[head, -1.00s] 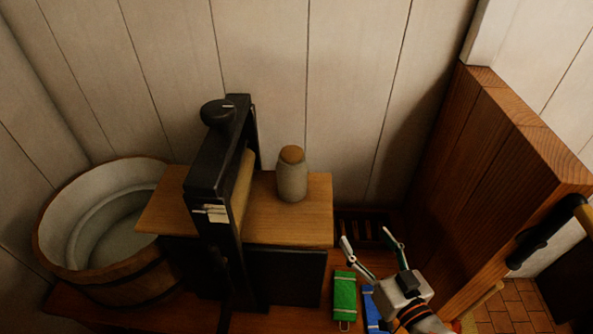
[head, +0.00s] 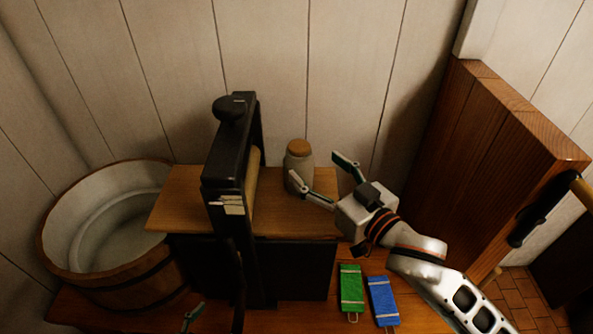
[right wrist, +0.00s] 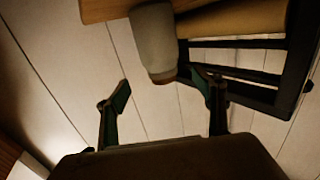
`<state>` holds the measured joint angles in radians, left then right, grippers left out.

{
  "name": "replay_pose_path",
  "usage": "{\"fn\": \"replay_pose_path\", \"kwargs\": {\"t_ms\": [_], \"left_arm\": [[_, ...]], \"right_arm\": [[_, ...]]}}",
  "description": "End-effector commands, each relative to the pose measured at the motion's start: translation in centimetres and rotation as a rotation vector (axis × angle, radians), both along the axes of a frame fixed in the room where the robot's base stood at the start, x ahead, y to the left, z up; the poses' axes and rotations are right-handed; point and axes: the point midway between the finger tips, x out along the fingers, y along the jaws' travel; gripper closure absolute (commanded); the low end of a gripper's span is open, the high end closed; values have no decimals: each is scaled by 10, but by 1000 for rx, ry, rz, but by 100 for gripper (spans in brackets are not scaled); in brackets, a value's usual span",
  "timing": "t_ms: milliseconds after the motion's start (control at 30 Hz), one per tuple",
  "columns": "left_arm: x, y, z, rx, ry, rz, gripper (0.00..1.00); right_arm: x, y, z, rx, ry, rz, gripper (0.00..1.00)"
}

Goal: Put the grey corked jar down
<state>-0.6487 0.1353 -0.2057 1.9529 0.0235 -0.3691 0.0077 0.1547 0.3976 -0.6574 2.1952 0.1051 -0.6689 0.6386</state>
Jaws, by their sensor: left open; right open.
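The grey corked jar (head: 299,163) stands upright on the right part of the wooden board (head: 290,220) of the black-framed press. My right gripper (head: 318,170) is open and empty at the jar's right; its left finger overlaps the jar's lower front in the head view. In the right wrist view the jar (right wrist: 153,38) appears upside down, cork downward, just beyond the spread fingertips (right wrist: 160,86). I cannot tell whether a finger touches it. Only a green-padded fingertip of my left gripper (head: 192,318) shows at the bottom edge; the rest is out of frame.
The press's black upright frame (head: 226,165) stands left of the jar. A wooden tub (head: 60,245) is at the far left. A green packet (head: 351,288) and a blue packet (head: 383,300) lie on the lower counter. A thick wooden partition (head: 480,150) rises at the right.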

Motion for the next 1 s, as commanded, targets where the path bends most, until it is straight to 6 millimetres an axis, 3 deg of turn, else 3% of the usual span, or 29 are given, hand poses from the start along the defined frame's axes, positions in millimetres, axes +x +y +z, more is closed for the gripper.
{"fn": "replay_pose_path", "kwargs": {"t_ms": [533, 867, 1000], "left_arm": [[-1, 2, 0, 2, 5, 3, 34], [-1, 3, 0, 3, 5, 4, 34], [-1, 3, 0, 3, 5, 4, 34]], "right_arm": [[51, 40, -9, 2, -3, 0, 31], [55, 44, -11, 2, -1, 0, 31], [55, 43, -11, 2, -1, 0, 67]]}}
